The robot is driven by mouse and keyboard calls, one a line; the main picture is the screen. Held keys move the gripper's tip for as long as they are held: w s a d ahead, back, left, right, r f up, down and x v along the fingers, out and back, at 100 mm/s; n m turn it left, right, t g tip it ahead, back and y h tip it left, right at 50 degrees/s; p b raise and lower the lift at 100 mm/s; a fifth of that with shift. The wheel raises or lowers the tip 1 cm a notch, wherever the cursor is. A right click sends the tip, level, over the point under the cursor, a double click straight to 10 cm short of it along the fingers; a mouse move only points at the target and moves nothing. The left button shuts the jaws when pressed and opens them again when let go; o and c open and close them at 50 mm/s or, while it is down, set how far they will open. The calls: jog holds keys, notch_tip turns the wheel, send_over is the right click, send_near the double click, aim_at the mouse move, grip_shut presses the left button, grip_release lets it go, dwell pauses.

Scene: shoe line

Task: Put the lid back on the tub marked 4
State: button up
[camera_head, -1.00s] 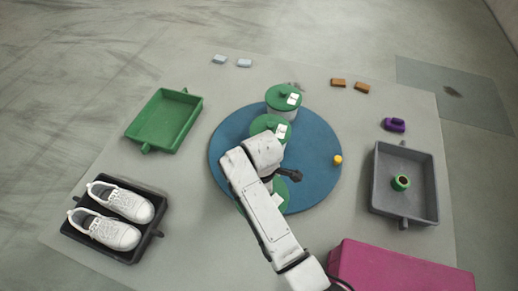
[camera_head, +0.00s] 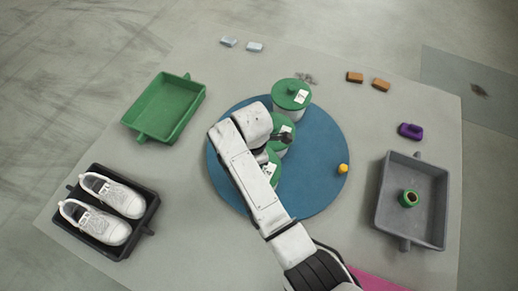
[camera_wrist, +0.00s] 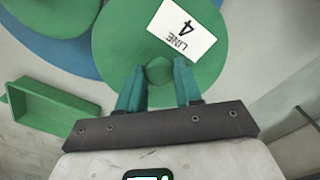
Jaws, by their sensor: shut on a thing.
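My gripper (camera_wrist: 158,76) is shut on the round knob (camera_wrist: 160,69) of a green lid, its teal fingers on either side. The lid (camera_wrist: 120,35) has a white label (camera_wrist: 182,28) reading "LINE 4". Whether this lid rests on a tub or hangs above one cannot be told. In the head view, my arm hides the gripper. The far tub (camera_head: 289,113) has its green lid on, with a knob and white label. Two more green round tops, the middle one (camera_head: 284,142) and the near one (camera_head: 274,178), are partly hidden by my arm.
The tubs stand on a blue disc (camera_head: 320,190) with a yellow knob (camera_head: 343,168). A green tray (camera_head: 165,105) is at left, a black tray (camera_head: 148,215) with white shoes below it. A grey tray (camera_head: 430,215) holding a green cup (camera_head: 409,198) is at right, with a purple object (camera_head: 410,131) behind.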

jog(key=shift+w+f+b, duration=0.1)
jog(key=shift+f+b, duration=1.95)
jog(key=shift+f, duration=0.25)
jog(key=shift+f+b, duration=0.45)
jog(key=shift+f, duration=0.45)
jog(key=shift+r+p, duration=0.1)
jog(key=shift+p, duration=0.35)
jog(key=shift+f, duration=0.2)
dwell(0.6)
jog(key=o, duration=1.6)
